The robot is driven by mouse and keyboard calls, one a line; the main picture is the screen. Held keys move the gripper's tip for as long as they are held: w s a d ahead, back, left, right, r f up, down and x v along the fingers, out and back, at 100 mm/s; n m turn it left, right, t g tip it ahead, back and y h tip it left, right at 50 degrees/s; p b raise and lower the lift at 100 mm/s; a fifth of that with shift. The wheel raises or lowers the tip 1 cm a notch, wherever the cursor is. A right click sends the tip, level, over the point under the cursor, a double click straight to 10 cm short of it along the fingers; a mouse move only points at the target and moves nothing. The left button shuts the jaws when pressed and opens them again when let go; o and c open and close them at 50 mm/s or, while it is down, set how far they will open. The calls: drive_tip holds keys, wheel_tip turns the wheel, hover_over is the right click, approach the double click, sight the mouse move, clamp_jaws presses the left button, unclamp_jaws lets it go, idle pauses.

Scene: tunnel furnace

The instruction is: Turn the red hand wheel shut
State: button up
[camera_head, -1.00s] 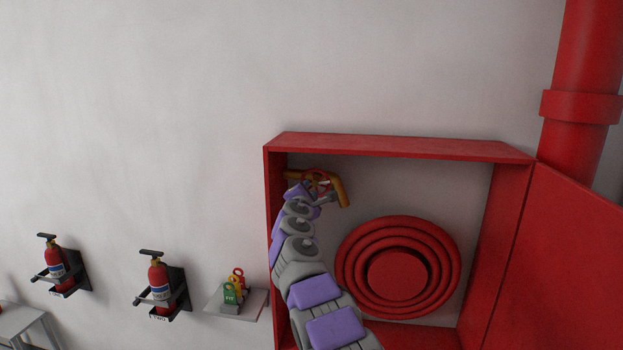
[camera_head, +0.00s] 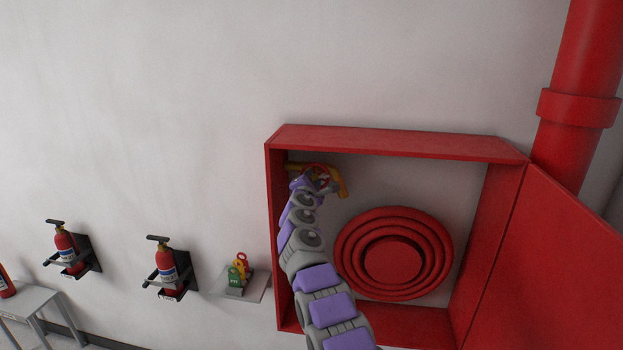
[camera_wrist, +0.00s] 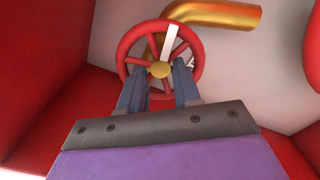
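The red hand wheel (camera_wrist: 132,36) has spokes, a brass hub and one white spoke mark that points up and slightly right in the wrist view. It sits in front of a brass pipe (camera_wrist: 225,14). In the head view the wheel (camera_head: 318,167) is in the cabinet's upper left corner, partly hidden by my arm. My gripper (camera_wrist: 158,80) has its two fingers apart, at the lower half of the wheel, on either side of the hub. I cannot tell whether the fingers touch the spokes or rim.
The open red cabinet (camera_head: 400,144) has walls close around my arm. A coiled red hose (camera_head: 395,252) fills its lower middle. The cabinet door (camera_head: 565,270) hangs open at right.

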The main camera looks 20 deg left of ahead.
drive_tip(key=shift+w+d, duration=0.1)
drive_tip(key=shift+d, duration=0.15)
drive_tip(key=shift+d+r, duration=0.1)
drive_tip(key=shift+c, duration=0.6)
clamp_jaws()
drive_tip(key=shift+m, duration=0.3)
